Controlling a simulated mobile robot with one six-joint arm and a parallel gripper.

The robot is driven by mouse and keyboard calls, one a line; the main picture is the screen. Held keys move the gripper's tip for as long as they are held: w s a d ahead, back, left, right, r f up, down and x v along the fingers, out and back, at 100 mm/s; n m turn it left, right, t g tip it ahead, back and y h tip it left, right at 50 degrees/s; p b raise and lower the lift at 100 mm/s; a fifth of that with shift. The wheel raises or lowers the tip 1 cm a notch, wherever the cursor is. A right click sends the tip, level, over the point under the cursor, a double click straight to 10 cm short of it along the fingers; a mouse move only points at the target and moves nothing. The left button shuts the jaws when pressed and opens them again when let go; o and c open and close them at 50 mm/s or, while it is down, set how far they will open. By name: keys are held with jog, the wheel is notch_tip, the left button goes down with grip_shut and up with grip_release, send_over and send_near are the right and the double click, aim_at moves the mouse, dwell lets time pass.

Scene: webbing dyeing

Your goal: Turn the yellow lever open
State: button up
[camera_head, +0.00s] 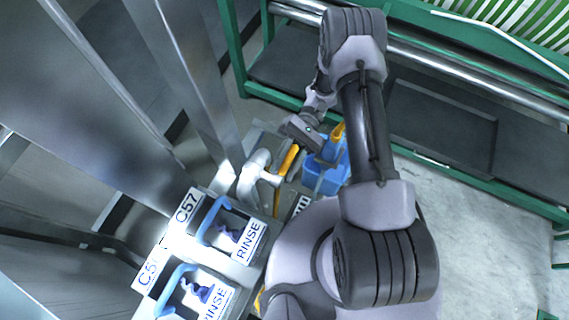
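The yellow lever (287,164) is a narrow orange-yellow bar beside a pale rounded pipe fitting (258,174), near the middle of the head view. It slants from lower left to upper right. My gripper (300,136) is at the lever's upper end, with its dark body over or very close to it. I cannot tell whether it touches the lever. The fingertips are too small and partly hidden, so I cannot tell whether they are open or shut.
A blue container (325,174) is just right of the lever. Blue-handled RINSE units (232,232) under C57 labels stand at lower left. Steel posts (190,80) rise at left. A green-framed rack (420,140) with metal rails runs behind. Bare floor (470,240) is at right.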

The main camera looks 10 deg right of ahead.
aim_at(296, 146)
jog(key=shift+w, duration=0.1)
jog(key=v, duration=0.7)
jog(key=shift+d+b, duration=0.1)
jog(key=shift+b, duration=0.2)
jog(key=shift+w, duration=0.1)
jog(key=shift+w+d, duration=0.1)
